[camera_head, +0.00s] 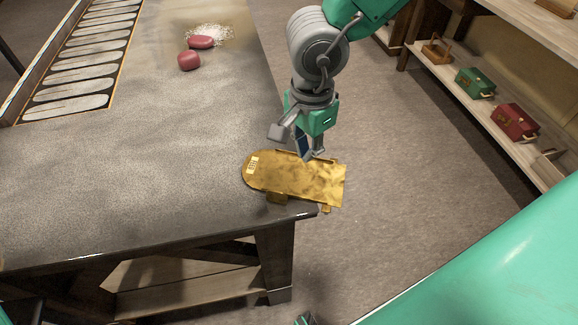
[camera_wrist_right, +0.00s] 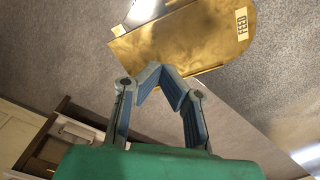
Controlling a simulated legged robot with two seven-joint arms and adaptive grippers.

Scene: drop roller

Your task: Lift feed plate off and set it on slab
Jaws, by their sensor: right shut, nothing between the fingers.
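The feed plate (camera_head: 300,184) is a flat brass plate with one rounded end and a small pale label. In the head view it lies at the near right corner of the grey stone slab (camera_head: 150,185), its square end reaching out past the edge. The plate shows large in the right wrist view (camera_wrist_right: 190,42), where the label reads FEED. My right gripper (camera_head: 300,150) points down at the plate's far long edge. Its blue-padded fingers meet at the tips (camera_wrist_right: 157,76) with nothing between them; I cannot tell whether they touch the plate.
Two red rounded pieces (camera_head: 189,61) and scattered white grains (camera_head: 212,33) lie farther back on the slab. A slatted roller bed (camera_head: 85,60) runs along the left. Shelves at right hold a green box (camera_head: 474,83) and a red box (camera_head: 516,121). Open floor lies between.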

